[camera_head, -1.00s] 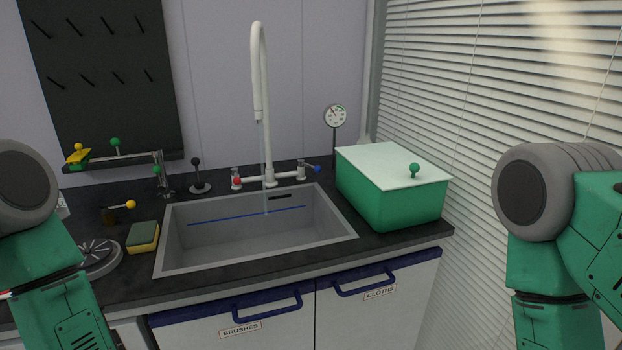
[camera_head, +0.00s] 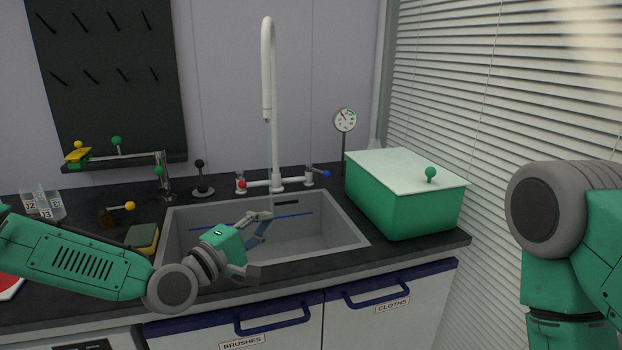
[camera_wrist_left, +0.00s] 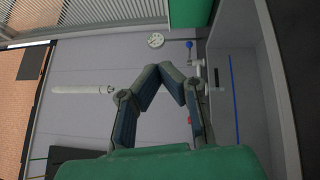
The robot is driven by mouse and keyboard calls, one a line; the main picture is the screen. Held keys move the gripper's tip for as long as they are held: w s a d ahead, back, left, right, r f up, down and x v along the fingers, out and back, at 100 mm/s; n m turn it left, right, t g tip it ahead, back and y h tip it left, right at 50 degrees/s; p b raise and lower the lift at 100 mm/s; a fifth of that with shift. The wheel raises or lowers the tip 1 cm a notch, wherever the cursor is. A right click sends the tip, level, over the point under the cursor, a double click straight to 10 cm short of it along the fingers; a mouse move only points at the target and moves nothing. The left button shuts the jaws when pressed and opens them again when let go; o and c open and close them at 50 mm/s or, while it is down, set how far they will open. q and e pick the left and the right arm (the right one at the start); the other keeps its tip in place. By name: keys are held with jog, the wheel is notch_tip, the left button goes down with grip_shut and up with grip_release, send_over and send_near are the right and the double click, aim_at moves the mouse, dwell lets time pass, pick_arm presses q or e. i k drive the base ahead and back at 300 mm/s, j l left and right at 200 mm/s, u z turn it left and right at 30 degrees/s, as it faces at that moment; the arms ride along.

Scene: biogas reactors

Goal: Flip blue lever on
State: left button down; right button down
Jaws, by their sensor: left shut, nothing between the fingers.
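The blue lever (camera_head: 325,174) is a small blue ball on a short stem at the right end of the white tap fitting (camera_head: 277,183) behind the sink. In the left wrist view the blue lever (camera_wrist_left: 189,44) shows beyond the fingers. My left gripper (camera_head: 265,220) is over the sink, left of, nearer than and below the blue lever, and apart from it. In the left wrist view my left gripper (camera_wrist_left: 172,67) has its fingertips together with nothing between them. My right arm shows at the right edge, but its gripper is out of view.
A red knob (camera_head: 242,184) is at the fitting's left end. The tall white spout (camera_head: 268,70) rises above the sink (camera_head: 345,222). A green box (camera_head: 400,205) with a pale lid stands at right. A gauge (camera_head: 345,120) stands behind. A sponge (camera_head: 142,236) lies left of the sink.

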aim_at(318, 171)
jog(key=i, duration=0.9)
